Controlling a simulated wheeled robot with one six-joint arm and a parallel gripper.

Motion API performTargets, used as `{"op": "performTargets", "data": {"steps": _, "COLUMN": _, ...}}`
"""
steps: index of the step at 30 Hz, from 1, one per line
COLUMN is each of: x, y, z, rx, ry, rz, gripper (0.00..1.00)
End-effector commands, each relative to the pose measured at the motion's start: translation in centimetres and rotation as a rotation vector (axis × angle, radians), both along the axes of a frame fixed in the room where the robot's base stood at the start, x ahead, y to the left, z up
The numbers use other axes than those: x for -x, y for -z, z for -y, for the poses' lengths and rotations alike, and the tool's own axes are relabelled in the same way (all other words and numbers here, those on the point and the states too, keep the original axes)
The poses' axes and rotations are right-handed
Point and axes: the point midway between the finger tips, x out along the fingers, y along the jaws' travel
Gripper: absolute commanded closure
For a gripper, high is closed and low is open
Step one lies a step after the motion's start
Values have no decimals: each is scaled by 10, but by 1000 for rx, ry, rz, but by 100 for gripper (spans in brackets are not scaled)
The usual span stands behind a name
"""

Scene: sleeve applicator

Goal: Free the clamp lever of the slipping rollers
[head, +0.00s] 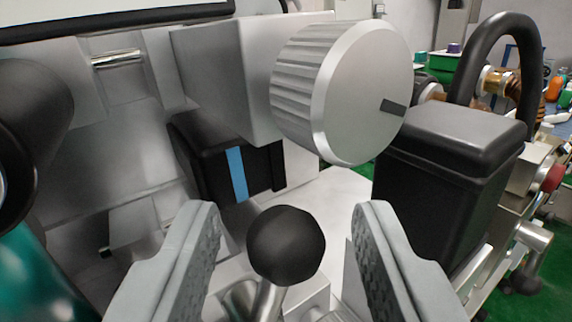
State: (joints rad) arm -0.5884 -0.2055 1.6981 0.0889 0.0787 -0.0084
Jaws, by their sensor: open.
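The clamp lever shows as a black ball knob (286,245) on a short metal stem (266,302) at the bottom middle of the head view. My gripper (290,232) is open. Its two grey fingers stand left and right of the ball, with a visible gap on each side, so they look apart from it. The lower end of the stem is cut off by the picture's edge. I cannot make out the slipping rollers for certain.
A large ribbed silver knob (345,92) juts out above the ball. Behind is a black block with a blue stripe (237,174). A black box (450,165) with a thick black hose (500,50) stands at the right. A dark roller-like part (38,110) is at the left.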

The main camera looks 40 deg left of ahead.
Motion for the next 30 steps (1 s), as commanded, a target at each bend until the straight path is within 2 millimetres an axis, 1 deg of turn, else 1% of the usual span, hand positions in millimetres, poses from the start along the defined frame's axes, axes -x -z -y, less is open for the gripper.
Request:
{"op": "performTargets", "data": {"steps": 3, "x": -9, "y": 1, "z": -6, "rx": 1, "ry": 0, "rz": -1, "gripper": 58}}
{"op": "performTargets", "data": {"steps": 6, "x": -12, "y": 0, "z": -8, "rx": 0, "ry": 0, "rz": 0, "gripper": 58}}
{"op": "performTargets", "data": {"steps": 16, "x": -14, "y": 0, "z": -9, "rx": 0, "ry": 0, "rz": 0, "gripper": 58}}
{"op": "performTargets", "data": {"steps": 17, "x": -14, "y": 0, "z": -9, "rx": 0, "ry": 0, "rz": 0, "gripper": 62}}
{"op": "performTargets", "data": {"steps": 18, "x": -14, "y": 0, "z": -9, "rx": -1, "ry": 0, "rz": -1, "gripper": 69}}
{"op": "performTargets", "data": {"steps": 20, "x": -14, "y": 0, "z": -9, "rx": -1, "ry": 0, "rz": -1, "gripper": 81}}
{"op": "performTargets", "data": {"steps": 21, "x": -14, "y": 0, "z": -9, "rx": -1, "ry": 0, "rz": -1, "gripper": 89}}
{"op": "performTargets", "data": {"steps": 23, "x": -14, "y": 0, "z": -9, "rx": -1, "ry": 0, "rz": -1, "gripper": 99}}
{"op": "performTargets", "data": {"steps": 27, "x": -13, "y": 0, "z": -10, "rx": 4, "ry": 0, "rz": 11, "gripper": 100}}
{"op": "performTargets", "data": {"steps": 30, "x": -10, "y": 0, "z": -11, "rx": 26, "ry": 0, "rz": 63, "gripper": 100}}
